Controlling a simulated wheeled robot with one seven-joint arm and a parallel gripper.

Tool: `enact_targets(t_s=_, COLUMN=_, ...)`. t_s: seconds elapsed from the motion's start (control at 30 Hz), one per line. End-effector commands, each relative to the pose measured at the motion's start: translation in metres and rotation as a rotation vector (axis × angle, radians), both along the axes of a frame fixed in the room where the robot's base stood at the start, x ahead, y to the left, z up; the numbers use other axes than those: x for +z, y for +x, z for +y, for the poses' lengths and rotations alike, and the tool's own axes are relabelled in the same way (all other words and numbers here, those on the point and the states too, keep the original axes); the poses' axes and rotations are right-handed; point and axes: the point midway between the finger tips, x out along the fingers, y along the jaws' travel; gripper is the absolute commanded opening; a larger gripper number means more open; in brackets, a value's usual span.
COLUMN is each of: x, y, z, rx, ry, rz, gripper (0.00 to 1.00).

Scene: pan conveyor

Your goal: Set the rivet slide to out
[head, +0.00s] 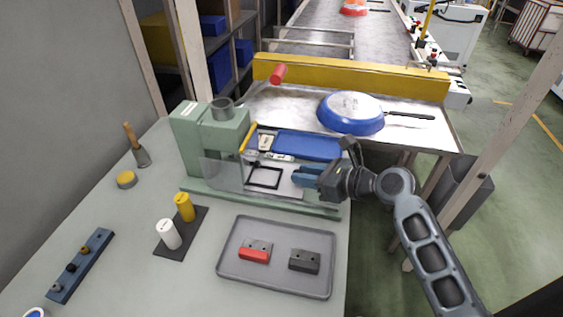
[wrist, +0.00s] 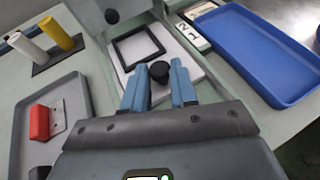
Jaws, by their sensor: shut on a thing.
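The rivet slide is a pale plate (head: 283,187) with a black square frame (head: 264,177) on it, lying in the bed of the green press (head: 210,140). In the wrist view the plate (wrist: 176,57) carries the frame (wrist: 138,46) and a round black knob (wrist: 159,72) at its near end. My gripper (head: 300,176) is at the right end of the slide. In the wrist view its blue fingers (wrist: 159,88) stand on both sides of the knob and are shut on it. In the head view the fingers hide the knob.
A blue tray (head: 308,145) lies just behind the slide, with number cards (wrist: 193,34) beside it. A grey tray (head: 232,272) with a red block (head: 255,251) and a dark block (head: 304,261) is in front. A blue pan (head: 350,113) rests on the conveyor behind.

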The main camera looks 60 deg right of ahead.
Motion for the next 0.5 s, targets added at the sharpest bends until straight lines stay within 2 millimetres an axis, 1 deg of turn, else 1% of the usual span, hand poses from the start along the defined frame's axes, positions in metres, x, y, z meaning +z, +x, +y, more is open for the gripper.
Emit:
enact_targets(t_s=0.03, x=0.004, y=-0.013, z=-0.005, rx=-0.004, ry=0.004, rz=0.004, gripper=0.0)
enact_targets(t_s=0.1, x=0.004, y=-0.029, z=-0.01, rx=-0.002, ry=0.003, rz=0.004, gripper=0.0)
enact_targets(t_s=0.23, x=0.003, y=-0.053, z=-0.019, rx=-0.002, ry=0.002, rz=0.003, gripper=0.0)
enact_targets(t_s=0.4, x=0.002, y=-0.072, z=-0.026, rx=0.001, ry=0.0, rz=0.0, gripper=0.0)
enact_targets(t_s=0.5, x=0.001, y=-0.077, z=-0.027, rx=0.003, ry=0.001, rz=-0.001, gripper=0.0)
